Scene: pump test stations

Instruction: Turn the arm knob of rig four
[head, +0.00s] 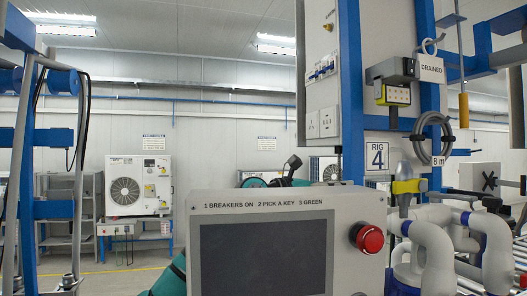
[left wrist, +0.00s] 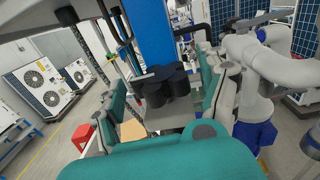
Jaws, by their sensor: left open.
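The rig four sign (head: 376,157) hangs on a blue post in the head view. In front of it stands a grey control box (head: 200,262) with a dark screen (head: 262,262) and a round red knob (head: 369,238) on its right side. I cannot tell whether that is the arm knob; no knob label is readable. My left gripper (left wrist: 163,85) has its teal sides spread apart in the left wrist view, holding nothing that I can make out. Several black cylinders show between them. In the head view, teal parts show behind the box, largely hidden. My right gripper is not visible.
Rounded white and blue shapes (head: 432,245) crowd the right of the control box. A coiled hose (head: 432,138) and a DRAINED tag (head: 431,68) hang above. A blue frame (head: 52,145) stands at the left. Open floor lies behind, near white fan units (head: 138,185).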

